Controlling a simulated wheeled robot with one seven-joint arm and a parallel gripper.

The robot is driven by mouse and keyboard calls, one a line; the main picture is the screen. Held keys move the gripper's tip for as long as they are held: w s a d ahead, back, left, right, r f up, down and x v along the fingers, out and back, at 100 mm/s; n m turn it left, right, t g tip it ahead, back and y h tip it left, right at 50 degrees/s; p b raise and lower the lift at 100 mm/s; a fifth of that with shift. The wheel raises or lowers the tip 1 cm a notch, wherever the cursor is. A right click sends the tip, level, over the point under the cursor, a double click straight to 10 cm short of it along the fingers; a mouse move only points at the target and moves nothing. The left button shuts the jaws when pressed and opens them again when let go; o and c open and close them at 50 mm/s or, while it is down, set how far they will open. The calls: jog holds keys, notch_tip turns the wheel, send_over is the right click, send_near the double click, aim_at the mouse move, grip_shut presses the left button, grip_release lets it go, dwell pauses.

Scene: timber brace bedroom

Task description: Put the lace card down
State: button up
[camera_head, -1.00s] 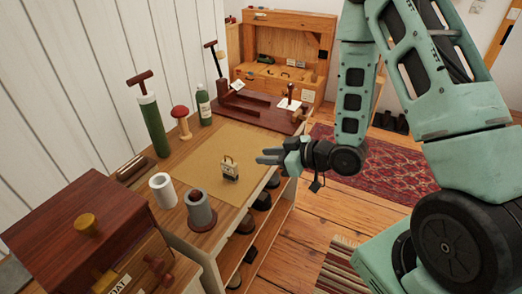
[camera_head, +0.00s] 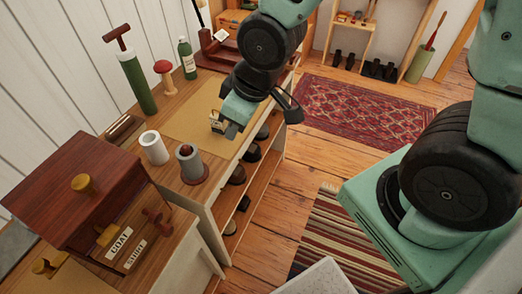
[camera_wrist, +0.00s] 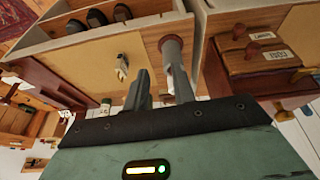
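A small cream piece with dark markings and a loop on top (camera_head: 216,122) stands on the tan mat (camera_head: 190,118). It may be the lace card, but is too small to be sure. It also shows in the wrist view (camera_wrist: 121,66), left of the fingers and not between them. My gripper (camera_wrist: 158,80) shows two grey fingers apart with nothing visibly held. In the head view my gripper (camera_head: 232,122) is right beside the cream piece and partly covers it; I cannot tell whether they touch.
A white cylinder (camera_head: 154,147) and a grey cylinder on a brown base (camera_head: 190,165) stand nearer on the bench. A dark wooden box (camera_head: 85,195) is at front left. A green cylinder (camera_head: 136,84), a red mushroom-shaped piece (camera_head: 164,70) and a bottle (camera_head: 187,60) line the back.

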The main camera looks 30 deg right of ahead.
jog(key=s+a+r+g, duration=0.1)
jog(key=s+r, duration=0.1)
jog(key=s, duration=0.4)
jog(key=s+a+r+g+h, duration=0.1)
jog(key=s+r+g, duration=0.1)
jog(key=s, duration=0.5)
jog(key=shift+r+h, duration=0.3)
jog(key=shift+r, duration=0.55)
jog(key=shift+s+a, duration=0.1)
jog(key=shift+a, duration=0.05)
